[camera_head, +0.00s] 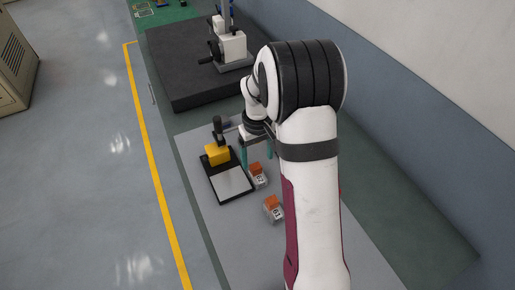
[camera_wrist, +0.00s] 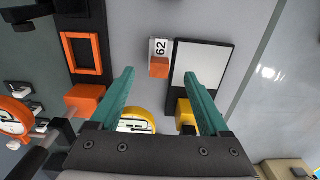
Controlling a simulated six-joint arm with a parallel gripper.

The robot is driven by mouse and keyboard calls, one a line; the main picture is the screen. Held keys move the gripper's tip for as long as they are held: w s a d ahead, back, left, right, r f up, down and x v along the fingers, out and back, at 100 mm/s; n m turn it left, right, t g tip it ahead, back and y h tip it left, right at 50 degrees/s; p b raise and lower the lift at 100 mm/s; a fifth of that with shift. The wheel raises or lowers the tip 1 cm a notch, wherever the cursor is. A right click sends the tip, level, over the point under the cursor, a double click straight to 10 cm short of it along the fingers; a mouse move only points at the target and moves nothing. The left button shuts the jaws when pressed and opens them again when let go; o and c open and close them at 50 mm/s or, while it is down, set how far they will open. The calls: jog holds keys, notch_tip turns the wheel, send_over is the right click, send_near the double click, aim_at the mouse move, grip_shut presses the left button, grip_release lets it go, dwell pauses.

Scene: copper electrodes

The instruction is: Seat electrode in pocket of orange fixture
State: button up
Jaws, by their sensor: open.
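My gripper (camera_head: 257,152) points down with its two teal fingers apart and empty. The wrist view shows the open fingertips (camera_wrist: 159,74) on either side of a small copper-orange electrode block (camera_wrist: 159,67) with a white tag reading "62". I cannot tell how high the fingers are above it. In the head view, one tagged electrode (camera_head: 257,169) is just below my gripper and another (camera_head: 272,203) is nearer the camera. The wrist view shows an orange rectangular frame with a dark pocket (camera_wrist: 97,52), likely the orange fixture, at upper left. My arm hides that area in the head view.
A black stand with a pale plate (camera_head: 231,184) and a yellow block (camera_head: 217,155) is left of my gripper. The wrist view shows a yellow dial (camera_wrist: 137,125) between the fingers and another orange block (camera_wrist: 85,97) left. A dark slab (camera_head: 180,85) with equipment lies behind.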

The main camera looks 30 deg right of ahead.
aim_at(258, 169)
notch_tip(258, 169, up, 5)
jog(key=s+a+r+m, duration=0.1)
jog(key=s+a+r, duration=0.2)
jog(key=s, duration=0.3)
jog(key=s+a+r+m, duration=0.1)
jog(key=s+a+r, duration=0.2)
jog(key=s+a, duration=0.2)
jog(key=s+a+r+m+y, duration=0.1)
jog(key=s+a, duration=0.3)
jog(key=s, duration=0.4)
jog(key=shift+r+m, duration=0.5)
jog(key=shift+r, duration=0.4)
jog(key=o, duration=0.3)
jog(key=shift+m+y, duration=0.4)
jog(key=shift+m, duration=0.4)
jog(key=s, duration=0.2)
jog(key=s+a, duration=0.1)
jog(key=s, duration=0.2)
jog(key=s+a+f, duration=0.1)
jog(key=s, duration=0.1)
jog(key=shift+s+a+f, duration=0.1)
jog(key=shift+s+a, duration=0.15)
jog(key=shift+s, duration=0.05)
